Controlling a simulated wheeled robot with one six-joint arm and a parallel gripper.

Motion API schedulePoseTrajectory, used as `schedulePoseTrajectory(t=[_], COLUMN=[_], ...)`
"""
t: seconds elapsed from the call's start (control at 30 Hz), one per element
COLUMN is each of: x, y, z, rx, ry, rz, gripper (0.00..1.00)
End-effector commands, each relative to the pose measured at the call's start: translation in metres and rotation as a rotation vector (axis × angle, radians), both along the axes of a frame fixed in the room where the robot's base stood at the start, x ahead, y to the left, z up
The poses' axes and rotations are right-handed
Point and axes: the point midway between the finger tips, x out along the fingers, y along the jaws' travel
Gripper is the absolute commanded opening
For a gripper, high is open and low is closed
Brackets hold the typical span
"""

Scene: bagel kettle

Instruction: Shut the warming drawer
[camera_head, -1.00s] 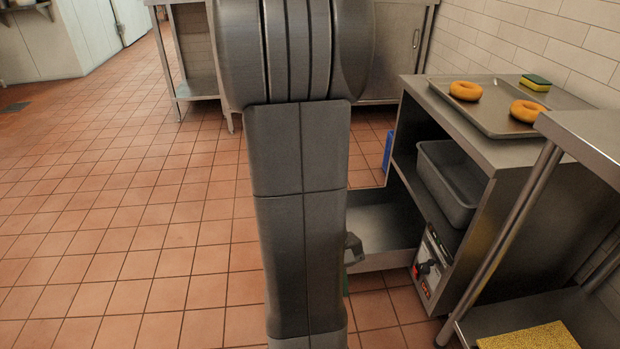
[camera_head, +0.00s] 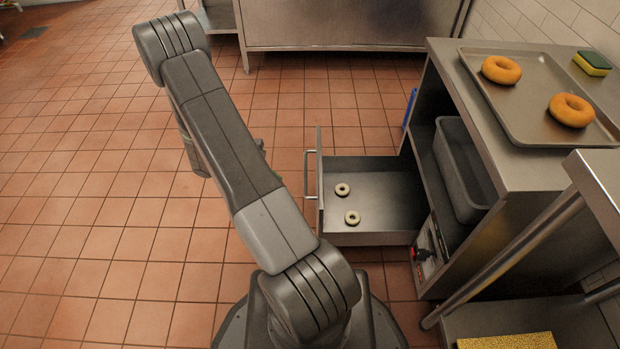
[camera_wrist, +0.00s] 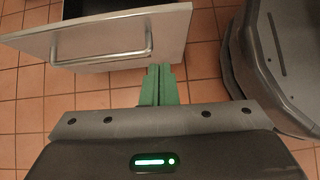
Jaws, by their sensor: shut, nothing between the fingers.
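The warming drawer (camera_head: 375,225) is pulled well out to the left from the steel cabinet in the head view. Its front panel carries a bar handle (camera_head: 308,175). Two pale ring-shaped pieces, one (camera_head: 342,189) behind the other (camera_head: 352,217), lie inside it. In the wrist view the drawer front (camera_wrist: 178,35) and its handle (camera_wrist: 100,58) show at the top. My gripper (camera_wrist: 160,70) has its green fingers shut and empty, close to the front panel, right of the handle. I cannot tell whether they touch it. The head view mostly hides my gripper behind my arm.
The cabinet (camera_head: 445,60) bears a tray (camera_head: 530,115) with two orange rings and a sponge (camera_head: 592,63). A grey bin (camera_head: 460,170) sits on its shelf above the drawer. A steel table leg (camera_head: 500,262) stands front right. Tiled floor left of the drawer is clear.

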Motion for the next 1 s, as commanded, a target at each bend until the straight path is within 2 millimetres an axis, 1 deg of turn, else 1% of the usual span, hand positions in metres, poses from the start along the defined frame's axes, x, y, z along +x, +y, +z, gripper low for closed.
schedulePoseTrajectory(t=[0.07, 0.13, 0.27, 0.67, 0.8, 0.9, 1.0], x=[0.002, 0.002, 0.002, 0.001, 0.002, 0.002, 0.002], y=[0.005, 0.004, -0.006, -0.065, -0.086, -0.096, -0.102], z=[-0.004, -0.008, -0.019, -0.079, -0.079, -0.078, -0.077], rx=[-0.009, -0.011, -0.013, -0.011, -0.010, -0.009, -0.009], ry=[0.006, 0.008, 0.010, 0.010, 0.008, 0.007, 0.006], rz=[0.023, 0.030, 0.028, 0.025, 0.025, 0.025, 0.028], gripper=[0.00, 0.00, 0.00, 0.00, 0.00, 0.00, 0.00])
